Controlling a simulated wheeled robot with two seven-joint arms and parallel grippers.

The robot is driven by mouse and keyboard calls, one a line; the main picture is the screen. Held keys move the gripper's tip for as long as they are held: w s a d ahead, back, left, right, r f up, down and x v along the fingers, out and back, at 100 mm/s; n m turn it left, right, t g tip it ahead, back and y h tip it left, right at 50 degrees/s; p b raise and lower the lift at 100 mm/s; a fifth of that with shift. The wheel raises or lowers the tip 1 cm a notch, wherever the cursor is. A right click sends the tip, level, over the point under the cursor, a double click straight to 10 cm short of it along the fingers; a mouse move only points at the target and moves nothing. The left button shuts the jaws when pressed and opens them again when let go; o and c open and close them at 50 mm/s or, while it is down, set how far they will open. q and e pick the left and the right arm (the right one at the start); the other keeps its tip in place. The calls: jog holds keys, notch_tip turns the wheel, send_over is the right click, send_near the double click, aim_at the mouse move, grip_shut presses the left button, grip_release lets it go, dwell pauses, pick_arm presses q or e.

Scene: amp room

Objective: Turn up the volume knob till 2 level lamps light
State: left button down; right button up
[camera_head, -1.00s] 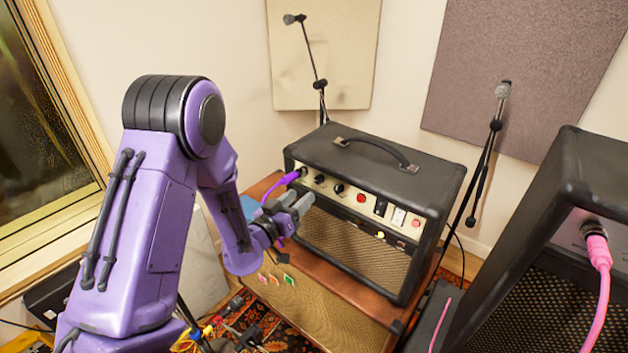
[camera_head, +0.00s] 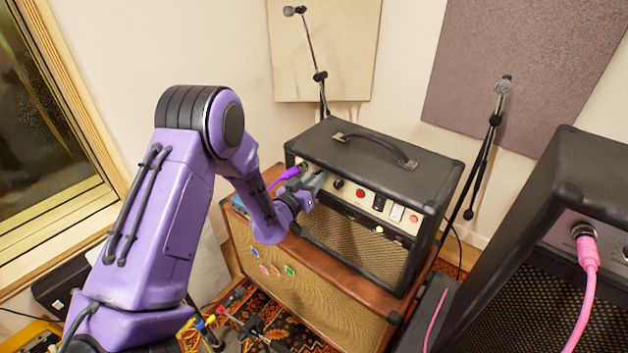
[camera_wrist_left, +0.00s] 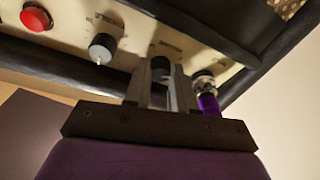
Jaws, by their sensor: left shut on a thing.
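The black amp (camera_head: 385,150) stands on a wooden-topped cabinet, with a cream control panel (camera_head: 345,200) along its front. My left gripper (camera_head: 316,182) is at the panel's left part, beside the purple plug (camera_head: 290,174). In the left wrist view the gripper (camera_wrist_left: 160,85) is shut on a dark knob (camera_wrist_left: 161,64), mostly hidden between its fingers. A second knob (camera_wrist_left: 102,47) with a pale pointer is free, and also shows in the head view (camera_head: 338,184). A small yellow lamp (camera_head: 379,229) shows on the strip below the panel. Other lamps are too small to tell. My right gripper is out of view.
A red button (camera_wrist_left: 36,18) and switches (camera_head: 396,212) line the panel. The purple plug (camera_wrist_left: 208,103) sits close to the gripper finger. A larger black cabinet (camera_head: 540,250) with a pink cable (camera_head: 585,260) stands at the right. Mic stands are behind the amp.

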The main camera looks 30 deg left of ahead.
pick_arm(q)
jog(key=m+h+b, duration=0.1)
jog(key=m+b, duration=0.1)
jog(key=m, duration=0.1)
jog(key=shift+a, duration=0.1)
jog(key=c, duration=0.9)
grip_release()
jog(key=shift+c, duration=0.2)
jog(key=shift+s, duration=0.15)
jog(key=s+b, duration=0.4)
jog(key=s, duration=0.6)
jog(key=shift+s+a, duration=0.15)
jog(key=shift+a, duration=0.05)
jog(key=shift+f, duration=0.1)
